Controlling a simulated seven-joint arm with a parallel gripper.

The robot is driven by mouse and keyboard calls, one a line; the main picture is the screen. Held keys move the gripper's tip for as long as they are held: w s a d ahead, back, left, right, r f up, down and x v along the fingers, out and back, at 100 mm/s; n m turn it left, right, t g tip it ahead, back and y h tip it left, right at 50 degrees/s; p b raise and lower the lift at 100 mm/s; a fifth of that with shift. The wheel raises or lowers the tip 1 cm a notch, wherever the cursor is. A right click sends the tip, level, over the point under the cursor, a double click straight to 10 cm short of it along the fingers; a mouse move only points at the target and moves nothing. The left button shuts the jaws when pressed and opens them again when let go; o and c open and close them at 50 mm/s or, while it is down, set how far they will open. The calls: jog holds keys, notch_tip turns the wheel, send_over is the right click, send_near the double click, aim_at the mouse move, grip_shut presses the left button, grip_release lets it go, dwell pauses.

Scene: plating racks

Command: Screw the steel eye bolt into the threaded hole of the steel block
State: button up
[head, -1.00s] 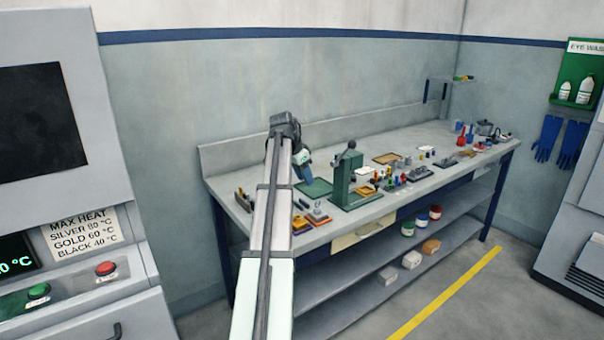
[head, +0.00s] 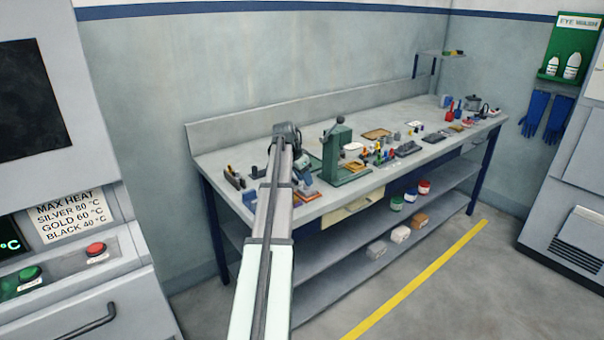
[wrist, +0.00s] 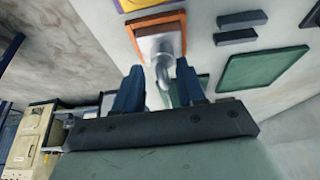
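In the wrist view a grey steel piece (wrist: 160,48) with a rounded shape stands over an orange-rimmed tray (wrist: 181,34). It looks like the eye bolt, but the picture is too blurred to be sure. My gripper (wrist: 160,88) is open, its two blue fingers on either side of the lower end of this piece, with a gap visible. In the head view my gripper is over the near left part of the bench, largely behind my arm, beside the orange tray (head: 309,195). I cannot make out the steel block or its threaded hole.
A green press (head: 337,155) with a lever stands on the bench just right of my gripper. Several small tools and parts crowd the bench to the right. In the wrist view two dark bars (wrist: 241,18) and a green mat (wrist: 262,68) lie right of the tray.

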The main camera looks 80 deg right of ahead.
jog(key=shift+c, duration=0.5)
grip_shut()
jog(key=shift+o, duration=0.4)
grip_release()
jog(key=shift+c, duration=1.4)
notch_tip(320, 180, up, 5)
